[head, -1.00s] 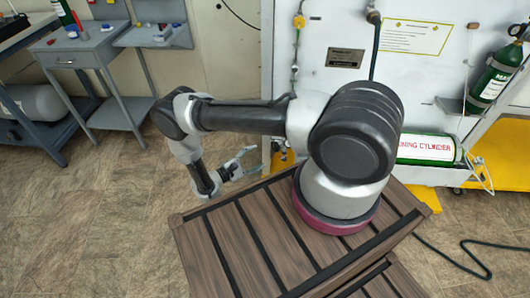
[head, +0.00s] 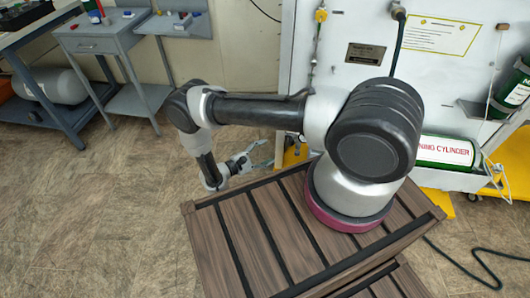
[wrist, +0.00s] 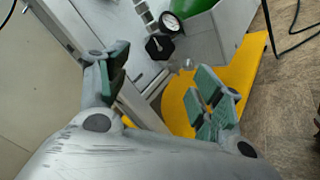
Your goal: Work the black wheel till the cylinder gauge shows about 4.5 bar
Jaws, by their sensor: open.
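The black wheel (wrist: 159,46) shows in the wrist view as a dark, many-sided knob, ahead of my gripper and between its fingers as seen. Beside it is a round gauge (wrist: 170,22) with a dark rim and pale face; its reading is too small to make out. A green cylinder (wrist: 197,6) lies behind them. The same cylinder shows in the head view (head: 432,158) with a white label. My gripper (wrist: 166,84) is open and empty, apart from the wheel. In the head view my gripper (head: 257,160) is left of the cylinder. Wheel and gauge are hidden there.
A white panel (head: 335,85) stands behind my arm. A yellow base plate (wrist: 235,85) lies below the cylinder. A dark hose (head: 465,262) runs over the floor at right. A grey side table (head: 100,45) stands at the back left. The floor at left is clear.

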